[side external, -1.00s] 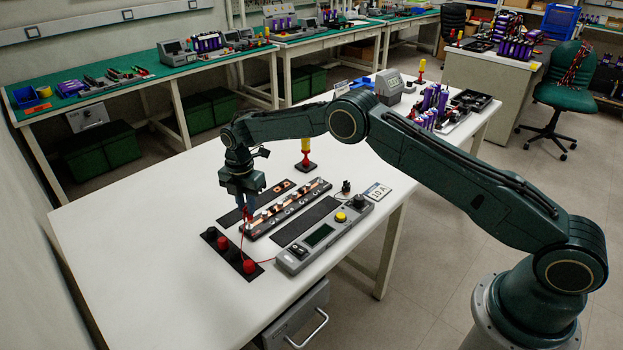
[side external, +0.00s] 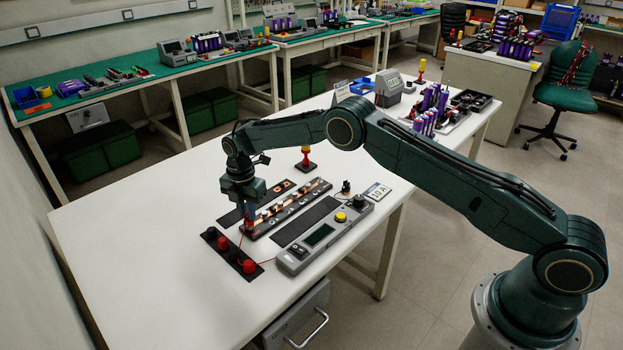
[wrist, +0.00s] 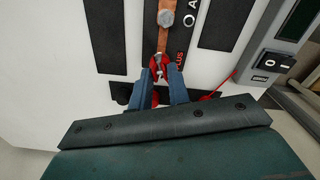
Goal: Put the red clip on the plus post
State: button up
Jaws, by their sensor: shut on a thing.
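My gripper (side external: 248,212) points down at the near-left end of the dark busbar strip (side external: 291,208). Its blue fingers (wrist: 161,82) are shut on the red clip (wrist: 161,64), whose jaws point toward the strip. In the wrist view, the clip sits at the strip's end beside the red "PLUS" lettering (wrist: 180,57). A small pale metal piece shows between its jaws, probably the plus post; whether they touch cannot be told. In the side view, the clip is a small red patch, largely hidden by the fingers. A thin red lead (wrist: 226,84) runs off to the right.
A black plate with red knobs (side external: 249,266) lies just in front of the gripper. A grey meter box (side external: 323,236) stands to the right. Black mats (side external: 306,221) flank the strip. A red-and-yellow post (side external: 306,158) stands behind. The white table's left side is clear.

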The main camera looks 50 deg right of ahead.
jog(key=shift+f, duration=0.2)
jog(key=o, duration=0.9)
jog(key=shift+r, duration=0.1)
jog(key=shift+r, duration=2.9)
